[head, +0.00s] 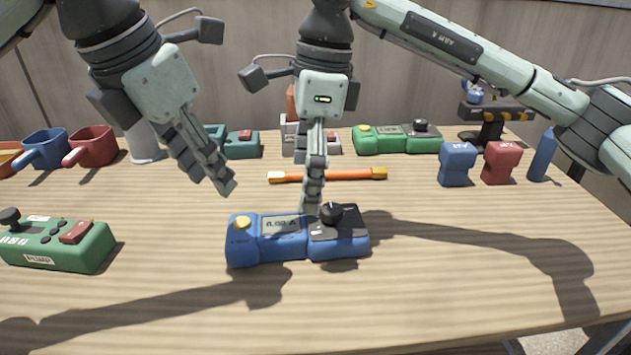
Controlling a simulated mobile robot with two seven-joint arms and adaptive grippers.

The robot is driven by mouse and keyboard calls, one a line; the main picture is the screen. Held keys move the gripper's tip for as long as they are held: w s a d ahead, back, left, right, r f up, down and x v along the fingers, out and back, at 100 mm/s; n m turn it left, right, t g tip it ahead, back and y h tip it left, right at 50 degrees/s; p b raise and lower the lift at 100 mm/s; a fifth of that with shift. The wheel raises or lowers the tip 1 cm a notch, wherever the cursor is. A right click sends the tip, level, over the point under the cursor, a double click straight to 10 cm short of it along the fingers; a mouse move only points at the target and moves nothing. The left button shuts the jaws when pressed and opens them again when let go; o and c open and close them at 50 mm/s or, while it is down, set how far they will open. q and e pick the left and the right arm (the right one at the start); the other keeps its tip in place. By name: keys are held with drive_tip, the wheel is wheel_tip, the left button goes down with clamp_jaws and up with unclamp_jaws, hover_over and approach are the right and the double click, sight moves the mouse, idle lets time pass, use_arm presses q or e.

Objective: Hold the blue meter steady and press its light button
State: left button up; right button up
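The blue meter (297,250) lies on the wooden table in the middle of the head view. It has a yellow button (242,222) at its left end, a grey display and a dark knob (330,214) on the right part. My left gripper (228,186) is above and behind the meter's left end, apart from it; its fingers look closed together, with nothing between them. My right gripper (312,200) points down at the meter's far edge, just left of the knob. Its fingers show edge-on and the tips are partly hidden, so contact is unclear.
A green meter (60,245) lies at left; another (397,138) stands behind. An orange rod (327,175) lies beyond the blue meter. Blue and red mugs (93,146) stand back left; blue and red blocks (500,163) stand right. The table in front is clear.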

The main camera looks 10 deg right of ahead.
sight(316, 222)
drive_tip(key=shift+s+d+f+h, duration=0.35)
drive_tip(key=shift+s+d+h, duration=0.25)
drive_tip(key=shift+h, duration=0.3)
wheel_tip(316, 222, down, 8)
drive_tip(key=shift+w+d+r, duration=0.1)
drive_tip(key=shift+r, duration=0.1)
drive_tip(key=c, duration=1.7)
use_arm(q)
clamp_jaws()
drive_tip(key=shift+d, duration=0.1)
